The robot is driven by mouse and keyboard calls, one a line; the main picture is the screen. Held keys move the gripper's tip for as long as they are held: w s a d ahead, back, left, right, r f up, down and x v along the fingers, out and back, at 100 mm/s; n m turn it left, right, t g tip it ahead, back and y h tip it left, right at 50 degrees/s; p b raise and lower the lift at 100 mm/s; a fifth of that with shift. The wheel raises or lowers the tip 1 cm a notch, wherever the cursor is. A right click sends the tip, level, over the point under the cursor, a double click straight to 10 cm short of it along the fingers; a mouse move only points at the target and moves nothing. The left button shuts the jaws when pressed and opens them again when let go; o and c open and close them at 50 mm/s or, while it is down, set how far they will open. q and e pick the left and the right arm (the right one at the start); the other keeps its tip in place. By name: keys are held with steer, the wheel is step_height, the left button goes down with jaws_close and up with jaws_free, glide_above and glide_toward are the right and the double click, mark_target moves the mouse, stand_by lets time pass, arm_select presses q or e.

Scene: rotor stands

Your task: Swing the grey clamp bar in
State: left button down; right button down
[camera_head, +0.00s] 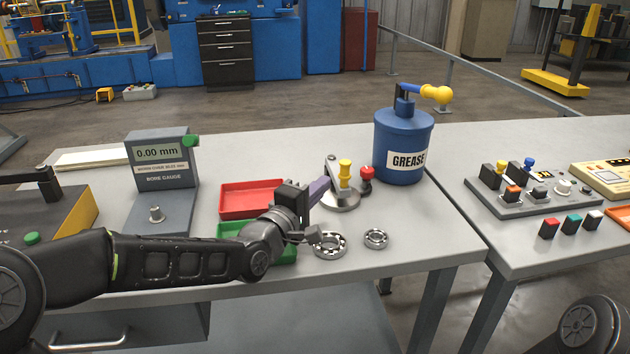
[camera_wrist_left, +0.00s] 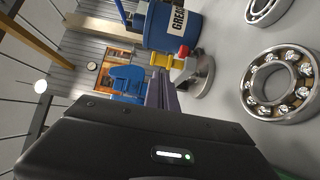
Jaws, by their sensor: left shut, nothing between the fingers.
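A small round metal stand (camera_head: 342,201) is on the table, with a yellow knob (camera_head: 345,170) on it. A grey bar (camera_head: 331,168) rises at its left side; I take this for the clamp bar. A red knob (camera_head: 367,174) is at its right. My left gripper (camera_head: 322,187) is shut and empty, its purplish fingers at the left edge of the stand, close to the bar. In the left wrist view the shut fingers (camera_wrist_left: 160,90) point toward the stand (camera_wrist_left: 198,78); I cannot tell whether they touch it. My right gripper is out of view.
A blue grease can (camera_head: 402,150) stands behind right of the stand. Two bearings (camera_head: 330,245) (camera_head: 376,239) lie in front. A red tray (camera_head: 252,199) and a green tray (camera_head: 228,230) are left, partly under my arm. A bore gauge (camera_head: 162,170) stands farther left.

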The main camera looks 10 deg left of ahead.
arm_select(q)
steer(key=shift+s+d, duration=0.35)
steer(key=shift+s, duration=0.35)
steer(key=shift+s+d, duration=0.3)
steer(key=shift+s, duration=0.4)
steer(key=shift+s+d, duration=0.35)
steer(key=shift+s, duration=0.35)
